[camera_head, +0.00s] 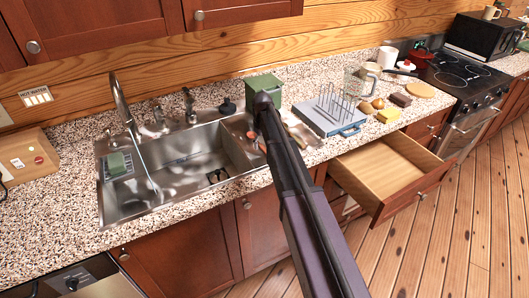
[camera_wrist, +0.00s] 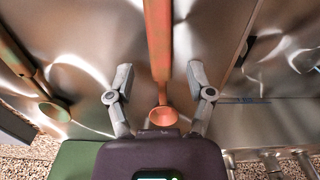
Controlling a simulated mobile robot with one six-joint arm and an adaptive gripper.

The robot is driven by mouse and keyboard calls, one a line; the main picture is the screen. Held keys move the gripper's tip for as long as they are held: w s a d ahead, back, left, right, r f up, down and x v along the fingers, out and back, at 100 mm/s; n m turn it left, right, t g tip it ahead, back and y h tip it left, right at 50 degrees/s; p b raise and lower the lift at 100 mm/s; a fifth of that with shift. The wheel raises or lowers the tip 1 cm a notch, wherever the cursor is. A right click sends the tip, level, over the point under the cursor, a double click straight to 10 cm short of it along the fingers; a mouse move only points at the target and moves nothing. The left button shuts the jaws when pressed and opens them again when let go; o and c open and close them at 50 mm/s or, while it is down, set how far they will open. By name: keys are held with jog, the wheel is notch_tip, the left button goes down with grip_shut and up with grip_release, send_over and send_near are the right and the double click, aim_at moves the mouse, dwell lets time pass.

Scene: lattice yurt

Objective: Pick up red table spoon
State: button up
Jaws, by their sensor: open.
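In the wrist view a red-orange spoon (camera_wrist: 158,45) runs from the top edge down between my fingers, with its round bowl (camera_wrist: 163,116) near the gripper's palm. My gripper (camera_wrist: 161,78) is open. One finger is on each side of the spoon, with gaps between, and neither visibly touches it. I cannot tell how far the spoon is below the fingers in depth. In the head view my arm covers the gripper and most of this spot. A small reddish bit (camera_head: 251,134) shows beside the arm at the sink's right rim; I cannot tell if it is the spoon.
A second, brownish spoon or ladle (camera_wrist: 30,68) lies left in the wrist view. A green box (camera_head: 263,84) stands behind my arm. The metal sink (camera_head: 140,205) is left, a dish rack (camera_head: 325,118) right. A drawer (camera_head: 392,178) stands open below the counter.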

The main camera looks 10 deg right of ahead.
jog(key=shift+f+b, duration=0.3)
jog(key=shift+f, duration=0.25)
jog(key=shift+c, duration=0.2)
grip_shut()
